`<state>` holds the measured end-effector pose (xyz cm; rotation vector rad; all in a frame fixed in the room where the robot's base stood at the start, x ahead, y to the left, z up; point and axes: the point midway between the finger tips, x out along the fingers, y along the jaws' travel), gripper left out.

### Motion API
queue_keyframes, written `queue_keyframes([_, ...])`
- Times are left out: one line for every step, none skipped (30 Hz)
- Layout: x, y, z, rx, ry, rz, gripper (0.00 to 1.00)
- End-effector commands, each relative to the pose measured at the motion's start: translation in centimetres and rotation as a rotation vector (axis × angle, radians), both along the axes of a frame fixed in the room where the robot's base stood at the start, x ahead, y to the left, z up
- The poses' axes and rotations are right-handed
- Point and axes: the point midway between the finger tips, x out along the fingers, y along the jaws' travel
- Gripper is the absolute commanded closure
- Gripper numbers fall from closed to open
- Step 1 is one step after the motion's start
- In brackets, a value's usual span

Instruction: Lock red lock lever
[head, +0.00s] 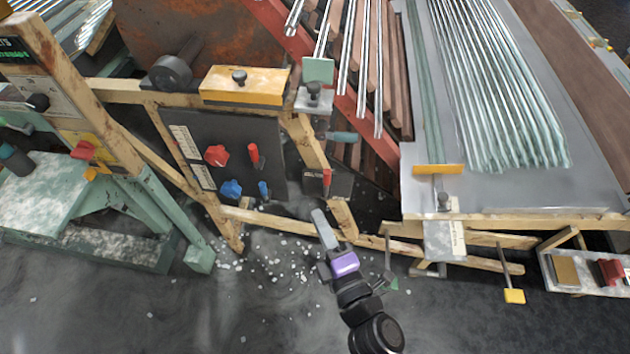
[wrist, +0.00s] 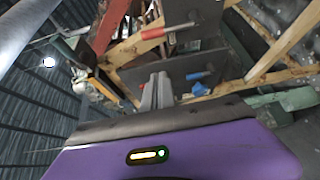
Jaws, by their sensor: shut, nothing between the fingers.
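A dark panel (head: 250,130) on a wooden frame carries a red lever (head: 254,155) and a blue lever (head: 263,190). A smaller red handle (head: 327,178) sits on a dark block at the post right of the panel. I cannot tell which red one is the lock lever. My gripper (head: 318,215) is shut and empty, in front of and below that small red handle, apart from it. In the wrist view, my shut fingers (wrist: 157,90) point toward a red handle (wrist: 153,34) on a metal rod and a blue handle (wrist: 198,76).
A red knob (head: 216,155) and a blue knob (head: 231,188) sit on the panel beside the levers. Wooden posts and a low beam (head: 285,222) stand close to my gripper. A table of glass tubes (head: 500,100) is at right. White bits litter the open floor.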

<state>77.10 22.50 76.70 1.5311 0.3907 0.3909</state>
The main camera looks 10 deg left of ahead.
Motion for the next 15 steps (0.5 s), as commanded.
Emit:
queue_keyframes([0.0,0.0,0.0,-0.001,0.0,0.0,1.0])
queue_keyframes([0.0,0.0,0.0,-0.001,0.0,0.0,1.0])
queue_keyframes([0.0,0.0,0.0,0.0,0.0,0.0,1.0])
queue_keyframes([0.0,0.0,0.0,0.001,0.0,0.0,1.0])
queue_keyframes([0.0,0.0,0.0,0.001,0.0,0.0,1.0])
queue_keyframes([0.0,0.0,0.0,0.001,0.0,0.0,1.0])
queue_keyframes([0.0,0.0,0.0,0.002,0.0,0.0,1.0])
queue_keyframes([0.0,0.0,0.0,0.002,0.0,0.0,1.0])
queue_keyframes([0.1,0.1,0.0,0.002,0.0,0.0,1.0])
queue_keyframes([0.2,0.1,0.0,0.002,0.0,0.0,1.0])
queue_keyframes([0.4,0.2,0.1,0.002,0.0,0.0,1.0])
queue_keyframes([0.7,0.4,0.1,0.004,0.0,0.0,1.0])
queue_keyframes([1.0,0.5,0.1,0.004,0.0,0.0,1.0])
queue_keyframes([1.3,0.7,0.1,0.004,-0.001,0.0,1.0])
queue_keyframes([1.8,1.0,0.2,0.004,-0.001,0.0,1.0])
